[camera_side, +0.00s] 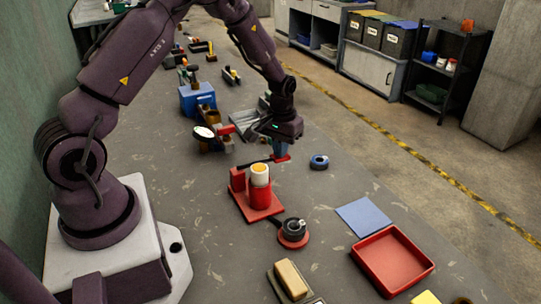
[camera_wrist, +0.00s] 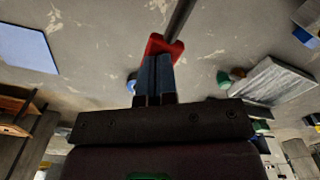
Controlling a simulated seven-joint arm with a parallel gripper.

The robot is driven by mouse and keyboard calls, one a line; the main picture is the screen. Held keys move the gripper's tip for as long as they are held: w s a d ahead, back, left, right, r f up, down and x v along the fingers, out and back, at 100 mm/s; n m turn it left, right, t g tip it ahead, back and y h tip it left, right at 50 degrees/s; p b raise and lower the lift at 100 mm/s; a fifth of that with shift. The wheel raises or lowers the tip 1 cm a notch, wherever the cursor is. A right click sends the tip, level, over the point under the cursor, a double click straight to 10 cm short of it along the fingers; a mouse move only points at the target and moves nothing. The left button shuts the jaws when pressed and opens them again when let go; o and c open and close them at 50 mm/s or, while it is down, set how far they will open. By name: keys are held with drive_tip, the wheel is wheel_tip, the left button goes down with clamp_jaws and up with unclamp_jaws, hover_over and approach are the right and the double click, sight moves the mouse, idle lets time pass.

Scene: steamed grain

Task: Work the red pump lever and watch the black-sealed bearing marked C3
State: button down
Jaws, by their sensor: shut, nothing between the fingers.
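The red pump (camera_side: 262,205) stands on the bench, with a red cylinder and a pale yellow top. Its dark lever runs right to a red end (camera_side: 281,159), which also shows in the wrist view (camera_wrist: 160,44). My gripper (camera_side: 280,150) is shut and empty, its blue fingers (camera_wrist: 154,78) right at the lever's red end; I cannot tell if they touch it. A dark ring-shaped part (camera_side: 294,226), perhaps the bearing, sits on a round red base in front of the pump. No C3 marking is readable.
A blue ring (camera_side: 319,161) lies right of the lever. A blue sheet (camera_side: 362,217), an empty red tray (camera_side: 393,262) and a yellowish block (camera_side: 291,279) lie nearer the front. Blue and grey equipment (camera_side: 197,99) crowds the bench behind my gripper.

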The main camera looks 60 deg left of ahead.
drive_tip(key=shift+f, duration=1.15)
drive_tip(key=shift+r, duration=3.85)
drive_tip(key=shift+f, duration=1.3)
drive_tip(key=shift+f, duration=2.55)
drive_tip(key=shift+r, duration=3.85)
